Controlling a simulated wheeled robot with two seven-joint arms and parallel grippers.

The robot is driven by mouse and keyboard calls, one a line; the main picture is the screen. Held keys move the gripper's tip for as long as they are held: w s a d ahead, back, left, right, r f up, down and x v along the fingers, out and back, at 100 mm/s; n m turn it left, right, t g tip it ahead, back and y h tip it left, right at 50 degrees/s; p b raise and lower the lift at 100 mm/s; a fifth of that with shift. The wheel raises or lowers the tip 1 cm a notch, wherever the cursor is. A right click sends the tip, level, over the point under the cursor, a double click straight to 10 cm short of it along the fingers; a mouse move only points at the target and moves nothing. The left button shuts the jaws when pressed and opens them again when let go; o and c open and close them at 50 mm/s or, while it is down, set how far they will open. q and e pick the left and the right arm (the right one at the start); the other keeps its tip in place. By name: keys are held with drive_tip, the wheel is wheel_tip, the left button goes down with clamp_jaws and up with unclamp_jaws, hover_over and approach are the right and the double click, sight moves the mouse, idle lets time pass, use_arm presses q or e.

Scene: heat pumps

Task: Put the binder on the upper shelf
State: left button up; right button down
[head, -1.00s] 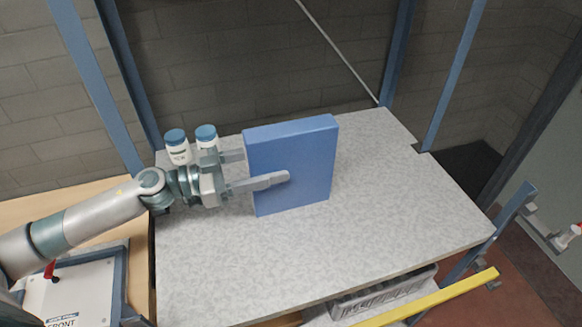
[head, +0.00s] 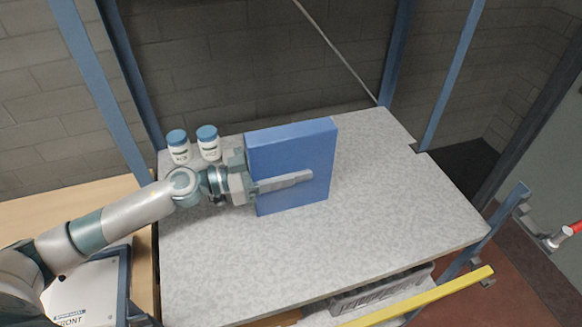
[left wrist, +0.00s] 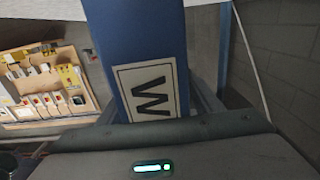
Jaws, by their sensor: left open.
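The blue binder (head: 318,150) stands upright on the grey speckled shelf board (head: 400,200). In the left wrist view its spine with a white "W" label (left wrist: 150,90) is close in front of my palm. My left gripper (head: 297,170) is open and reaches around the binder from its left end. One finger lies along the near face; the other is hidden behind the binder. I cannot tell whether the fingers touch it. My right gripper is not in view.
Two white jars with blue lids (head: 208,142) stand close behind my left gripper. Blue rack posts (head: 400,50) rise at the back. A grey crate (head: 380,292) and a yellow bar (head: 420,300) are below the front edge. The board is clear right of the binder.

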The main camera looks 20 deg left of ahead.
sight(294, 147)
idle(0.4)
use_arm(q)
clamp_jaws()
drive_tip(key=shift+r, duration=0.2)
drive_tip(key=shift+r, duration=0.85)
drive_tip(key=r, duration=0.1)
drive_tip(key=r+p, duration=0.1)
drive_tip(key=r, duration=0.1)
drive_tip(key=shift+d, duration=0.35)
drive_tip(key=d+r+p, duration=0.5)
drive_tip(key=d+r, duration=0.1)
drive_tip(key=d, duration=0.5)
drive_tip(key=shift+s, duration=0.15)
